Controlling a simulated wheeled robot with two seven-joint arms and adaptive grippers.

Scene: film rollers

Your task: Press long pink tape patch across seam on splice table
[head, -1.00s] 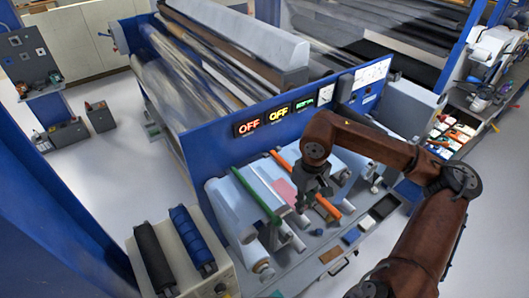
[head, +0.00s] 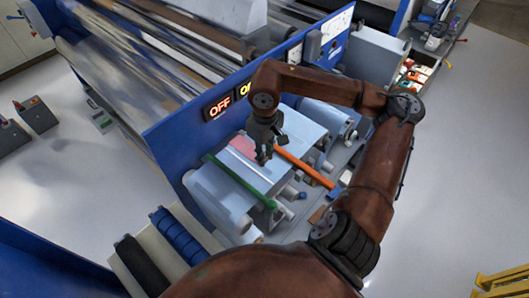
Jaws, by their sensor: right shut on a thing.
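The splice table (head: 210,187) is a pale grey surface in the middle of the head view, with a green bar (head: 238,180) and an orange bar (head: 305,167) across it. A pink patch (head: 241,146) shows between the bars, towards the back. A thin light line, perhaps the seam, runs beside it. My right gripper (head: 264,157) points down over the table between the bars, beside the pink. It is shut on what looks like the pink tape patch; its fingers hide the contact, and I cannot tell whether the patch touches the table. My left gripper is not in view.
Black and blue rollers (head: 178,236) lie at the front left. Bins with coloured items (head: 413,75) are at the back right.

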